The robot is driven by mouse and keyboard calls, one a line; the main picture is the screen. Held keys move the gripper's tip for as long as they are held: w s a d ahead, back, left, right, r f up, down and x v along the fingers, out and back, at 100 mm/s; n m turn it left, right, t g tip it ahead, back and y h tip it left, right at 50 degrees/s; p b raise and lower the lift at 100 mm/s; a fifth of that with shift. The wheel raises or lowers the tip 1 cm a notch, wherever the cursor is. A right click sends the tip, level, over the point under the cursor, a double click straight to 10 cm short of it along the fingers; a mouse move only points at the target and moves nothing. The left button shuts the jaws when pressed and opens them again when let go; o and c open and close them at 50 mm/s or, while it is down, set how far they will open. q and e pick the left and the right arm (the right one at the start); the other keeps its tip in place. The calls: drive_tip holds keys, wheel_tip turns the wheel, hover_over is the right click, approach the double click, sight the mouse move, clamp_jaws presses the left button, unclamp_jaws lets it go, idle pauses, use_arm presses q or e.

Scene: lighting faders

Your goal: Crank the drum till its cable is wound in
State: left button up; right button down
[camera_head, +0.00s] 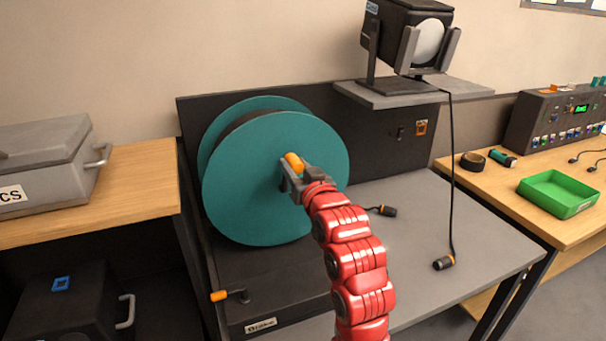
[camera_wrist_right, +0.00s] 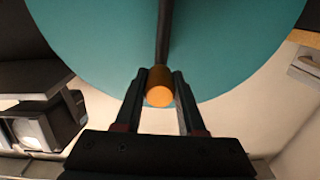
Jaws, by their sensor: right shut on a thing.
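The teal drum (camera_head: 255,205) stands upright on a dark base at the back of the grey bench. Its dark wound core shows between the two flanges. My right gripper (camera_head: 292,168) is at the front face of the drum, shut on the orange crank handle (camera_head: 294,160). In the right wrist view the orange handle (camera_wrist_right: 160,92) sits between the two fingers, with the dark crank arm (camera_wrist_right: 164,35) running across the teal face. A short dark cable end with a plug (camera_head: 387,211) lies on the bench right of the drum. My left gripper is not in view.
A small orange-tipped lever (camera_head: 220,296) sticks out at the base front. A lamp (camera_head: 410,35) stands on a shelf, its cord hanging to a plug (camera_head: 444,263). A green tray (camera_head: 557,196) and control box (camera_head: 560,122) are at right. A grey case (camera_head: 45,165) is at left.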

drive_tip(key=shift+s+a+f+n+b, duration=0.15)
drive_tip(key=shift+a+n+b, duration=0.2)
drive_tip(key=shift+a+n, duration=0.3)
drive_tip(key=shift+d, duration=0.1)
drive_tip(key=c, duration=0.5)
unclamp_jaws()
drive_tip(key=shift+s, duration=0.2)
